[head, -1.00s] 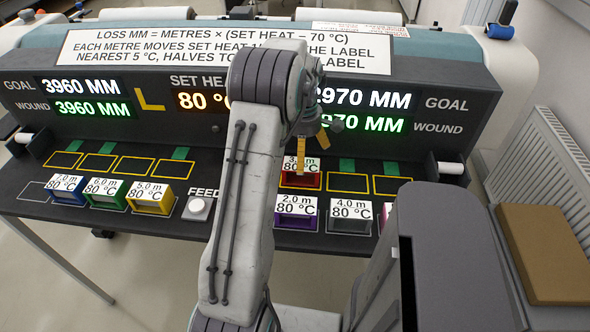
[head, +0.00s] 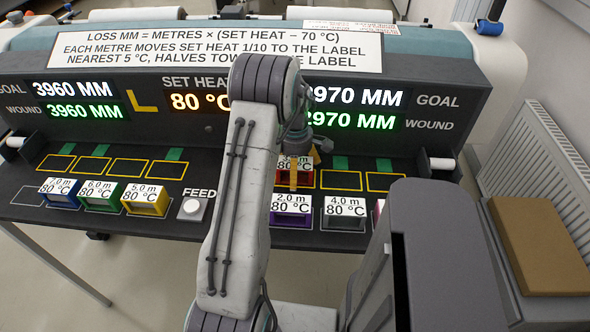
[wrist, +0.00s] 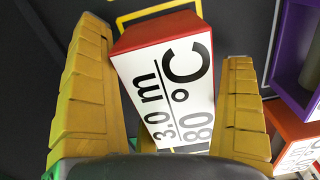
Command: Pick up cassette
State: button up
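The red cassette (head: 311,179), labelled 3.0 m and 80 °C, stands in the upper row of slots, partly hidden by my arm and gripper in the head view. My gripper (head: 306,178) is down at it. In the wrist view, the red cassette (wrist: 168,80) lies between the two yellow fingers of my gripper (wrist: 170,55). The fingers are spread, one on each side, with a visible gap at the left finger. A gap also shows at the right finger, narrower near the lower end. The gripper holds nothing.
The purple 2.0 m cassette (head: 290,212) and grey 4.0 m cassette (head: 345,213) stand in the front row. Blue (head: 60,194), green (head: 102,198) and yellow (head: 145,203) cassettes stand at left. An orange-red one (wrist: 287,128) shows in the wrist view. The FEED button (head: 191,209) is beside my arm.

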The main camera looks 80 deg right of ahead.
jog(key=c, duration=1.1)
jog(key=shift+r, duration=0.1)
jog(key=shift+c, duration=0.3)
